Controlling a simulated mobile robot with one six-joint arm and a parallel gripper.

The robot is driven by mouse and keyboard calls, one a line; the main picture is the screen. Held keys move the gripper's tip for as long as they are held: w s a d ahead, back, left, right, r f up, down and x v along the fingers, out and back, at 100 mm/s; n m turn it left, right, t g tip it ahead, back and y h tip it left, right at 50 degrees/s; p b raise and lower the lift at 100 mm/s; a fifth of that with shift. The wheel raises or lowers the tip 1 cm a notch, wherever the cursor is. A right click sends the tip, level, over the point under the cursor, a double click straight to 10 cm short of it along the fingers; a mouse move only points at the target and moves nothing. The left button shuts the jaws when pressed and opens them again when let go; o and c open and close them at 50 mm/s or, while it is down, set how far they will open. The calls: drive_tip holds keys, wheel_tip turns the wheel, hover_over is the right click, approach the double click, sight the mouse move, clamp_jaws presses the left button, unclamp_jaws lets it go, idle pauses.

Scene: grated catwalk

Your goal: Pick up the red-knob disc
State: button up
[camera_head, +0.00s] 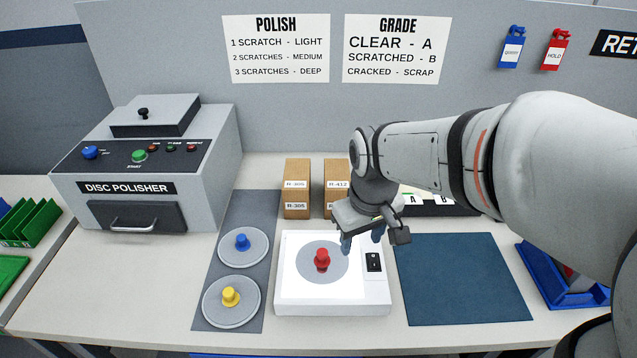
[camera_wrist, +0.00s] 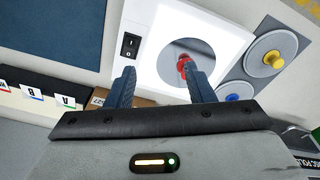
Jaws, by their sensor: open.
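The red-knob disc (camera_head: 309,268) is a grey disc with a red knob (camera_head: 322,259) at its centre. It lies on the lit white top of a white box (camera_head: 333,308) with a black switch. My gripper (camera_head: 362,244) is open and empty, above the back right part of the box. In the wrist view my two blue fingers (camera_wrist: 160,88) point toward the box. The red knob (camera_wrist: 184,66) shows just beyond the right finger, which hides part of the disc (camera_wrist: 199,52). The fingers appear apart from the knob.
Blue-knob (camera_head: 242,247) and yellow-knob (camera_head: 231,300) discs lie on a grey mat left of the box. The disc polisher (camera_head: 150,165) stands at back left. Two brown boxes (camera_head: 297,187) stand behind the white box. A bare dark blue mat (camera_head: 463,280) is to the right.

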sight(322, 252)
drive_tip(key=w+a+n, duration=0.1)
drive_tip(key=a, duration=0.1)
drive_tip(key=w+a+f+n+p, duration=0.1)
drive_tip(key=w+a, duration=0.1)
drive_tip(key=w+a+f+n+g, duration=0.1)
drive_tip(key=w+a, duration=0.1)
drive_tip(key=shift+a+n, duration=0.3)
drive_tip(key=shift+n, duration=0.1)
drive_tip(key=shift+a+f, duration=0.15)
drive_tip(key=shift+f, duration=0.15)
wheel_tip(322, 252, down, 8)
drive_tip(key=shift+w+r+p, duration=0.1)
drive_tip(key=shift+r+p, duration=0.15)
drive_tip(key=shift+p, duration=0.45)
drive_tip(key=shift+c, duration=0.5)
clamp_jaws()
